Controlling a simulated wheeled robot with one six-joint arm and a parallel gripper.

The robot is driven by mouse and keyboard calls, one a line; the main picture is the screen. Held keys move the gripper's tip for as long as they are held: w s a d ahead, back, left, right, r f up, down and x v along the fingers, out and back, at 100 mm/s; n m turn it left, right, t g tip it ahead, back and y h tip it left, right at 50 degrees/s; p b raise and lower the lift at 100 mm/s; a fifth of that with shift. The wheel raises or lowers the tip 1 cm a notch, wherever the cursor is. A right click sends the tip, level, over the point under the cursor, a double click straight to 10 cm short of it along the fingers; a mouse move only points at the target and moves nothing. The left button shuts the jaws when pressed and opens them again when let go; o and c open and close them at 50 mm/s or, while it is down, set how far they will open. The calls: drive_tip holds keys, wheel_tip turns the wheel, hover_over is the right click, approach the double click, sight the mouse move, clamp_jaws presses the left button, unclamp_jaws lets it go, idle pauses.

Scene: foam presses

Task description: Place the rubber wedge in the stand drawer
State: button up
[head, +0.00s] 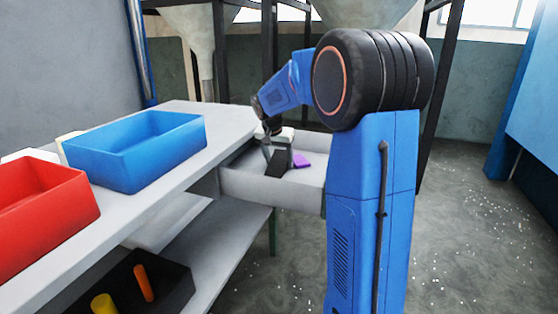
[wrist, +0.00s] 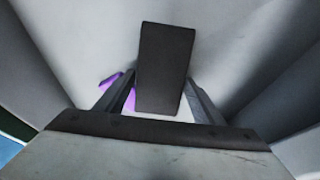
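The rubber wedge (wrist: 165,65) is a dark, nearly black block. In the wrist view it fills the space between the fingertips of my gripper (wrist: 160,80), with a finger against each side. In the head view the wedge (head: 282,162) is within the open stand drawer (head: 262,191), below my gripper (head: 273,145). The drawer is pale grey and pulled out from the end of the bench. I cannot tell whether the wedge touches the drawer floor. My arm hides the drawer's right end.
A purple piece (head: 301,160) lies in the drawer beside the wedge; it also shows in the wrist view (wrist: 117,94). A blue bin (head: 133,162) and a red bin (head: 45,222) stand on the bench. A black tray (head: 175,285) with orange and yellow pieces sits on the lower shelf.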

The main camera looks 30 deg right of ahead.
sight(275, 171)
drive_tip(key=v, duration=1.2)
drive_tip(key=shift+r, duration=0.15)
